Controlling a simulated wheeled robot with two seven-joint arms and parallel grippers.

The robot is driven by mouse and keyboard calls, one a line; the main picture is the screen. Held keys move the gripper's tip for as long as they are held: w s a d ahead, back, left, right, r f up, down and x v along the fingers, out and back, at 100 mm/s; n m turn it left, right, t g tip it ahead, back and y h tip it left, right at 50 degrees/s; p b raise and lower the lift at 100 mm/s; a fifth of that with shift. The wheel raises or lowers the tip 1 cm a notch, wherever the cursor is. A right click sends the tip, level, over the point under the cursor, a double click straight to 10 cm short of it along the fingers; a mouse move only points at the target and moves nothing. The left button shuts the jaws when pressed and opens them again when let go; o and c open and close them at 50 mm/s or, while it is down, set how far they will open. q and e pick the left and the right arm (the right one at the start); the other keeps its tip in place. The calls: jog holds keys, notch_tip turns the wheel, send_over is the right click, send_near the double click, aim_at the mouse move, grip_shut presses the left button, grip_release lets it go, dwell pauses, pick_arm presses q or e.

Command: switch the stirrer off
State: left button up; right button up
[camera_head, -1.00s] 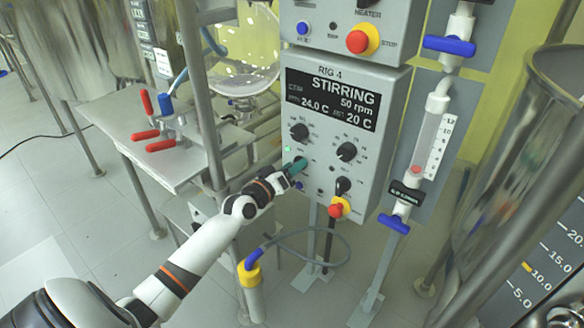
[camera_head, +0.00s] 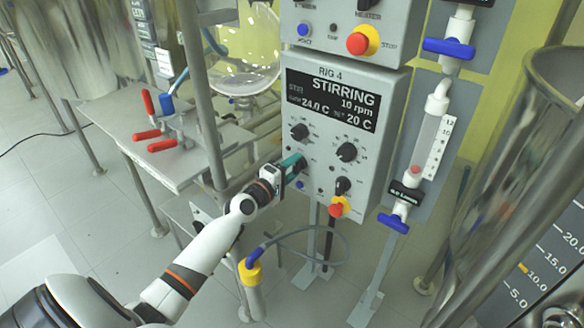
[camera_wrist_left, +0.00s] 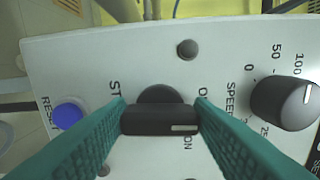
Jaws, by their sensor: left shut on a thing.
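The stirrer panel (camera_head: 330,185), marked RIG 4, stands in the middle of the head view. Its display (camera_head: 332,100) reads STIRRING, 10 rpm, 24.0 C, set 20 C. My left gripper (camera_head: 297,164) is at the panel's lower left. In the left wrist view its teal fingers are shut on a black switch knob (camera_wrist_left: 160,120), one on each side. The knob's white mark is at its right end; the nearby ON and OFF lettering is partly hidden by the fingers. The round lamp (camera_wrist_left: 187,48) above the knob is dark. My right gripper is not in view.
A speed knob (camera_wrist_left: 285,100) and a blue reset button (camera_wrist_left: 68,114) flank the switch. A red emergency button (camera_head: 336,210) sits lower right. A metal post (camera_head: 203,100) and a side table (camera_head: 150,140) with red-handled clamps stand left. A cable loops below.

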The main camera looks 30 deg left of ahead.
pick_arm(q)
jog(key=shift+n, duration=0.5)
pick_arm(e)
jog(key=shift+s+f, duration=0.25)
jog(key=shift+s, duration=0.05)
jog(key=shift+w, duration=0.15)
pick_arm(q)
jog(key=o, duration=1)
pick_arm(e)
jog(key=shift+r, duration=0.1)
pick_arm(q)
jog(key=shift+s, duration=0.55)
jog(key=s+a, duration=0.1)
jog(key=s, duration=1)
jog(key=shift+b, duration=0.35)
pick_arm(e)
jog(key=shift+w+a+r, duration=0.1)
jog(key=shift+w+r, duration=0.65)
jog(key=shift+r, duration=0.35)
